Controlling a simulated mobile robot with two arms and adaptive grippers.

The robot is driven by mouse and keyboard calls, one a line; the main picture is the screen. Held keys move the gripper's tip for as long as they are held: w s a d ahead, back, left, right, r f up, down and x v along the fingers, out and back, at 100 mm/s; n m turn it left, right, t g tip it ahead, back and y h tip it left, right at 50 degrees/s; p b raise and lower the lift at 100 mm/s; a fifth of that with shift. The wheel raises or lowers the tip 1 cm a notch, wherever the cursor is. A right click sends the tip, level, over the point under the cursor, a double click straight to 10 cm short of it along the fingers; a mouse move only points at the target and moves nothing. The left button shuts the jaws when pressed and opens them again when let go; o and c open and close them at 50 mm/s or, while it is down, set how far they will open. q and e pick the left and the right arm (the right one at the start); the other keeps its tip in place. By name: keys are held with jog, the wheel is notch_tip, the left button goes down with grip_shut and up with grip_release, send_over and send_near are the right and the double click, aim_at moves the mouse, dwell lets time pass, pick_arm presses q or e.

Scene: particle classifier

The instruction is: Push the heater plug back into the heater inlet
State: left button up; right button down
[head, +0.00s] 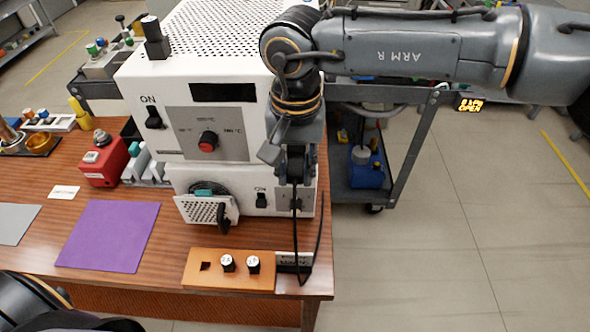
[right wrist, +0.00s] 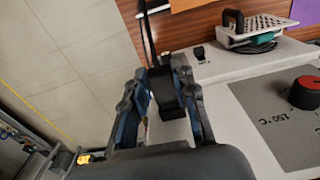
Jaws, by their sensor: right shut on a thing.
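My right gripper (head: 296,178) points down in front of the lower white unit (head: 275,205), near its right end. In the right wrist view its two blue-padded fingers (right wrist: 168,98) are shut on the black heater plug (right wrist: 164,88). A black cable (right wrist: 146,35) runs from the plug; in the head view the cable (head: 296,235) hangs to the table's edge. A small grey panel (head: 304,200) on the unit's front lies just behind the fingertips. The inlet is hidden by the gripper, so I cannot tell whether the plug touches it. My left gripper is out of view.
A large white box (head: 143,83) with a red knob (head: 208,140) stands above the lower unit. An orange board (head: 212,278) with two knobs and a power strip (head: 292,261) lie at the front. A purple mat (head: 108,236) lies left. Open floor (head: 440,240) is right.

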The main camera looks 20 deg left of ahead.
aim_at(296, 169)
jog(key=shift+w+a+r, duration=0.1)
jog(key=shift+w+a, duration=0.05)
jog(key=shift+w, duration=0.45)
jog(key=c, duration=1)
grip_release()
notch_tip(296, 169, up, 12)
jog(key=shift+f, duration=0.1)
jog(key=shift+s, duration=0.1)
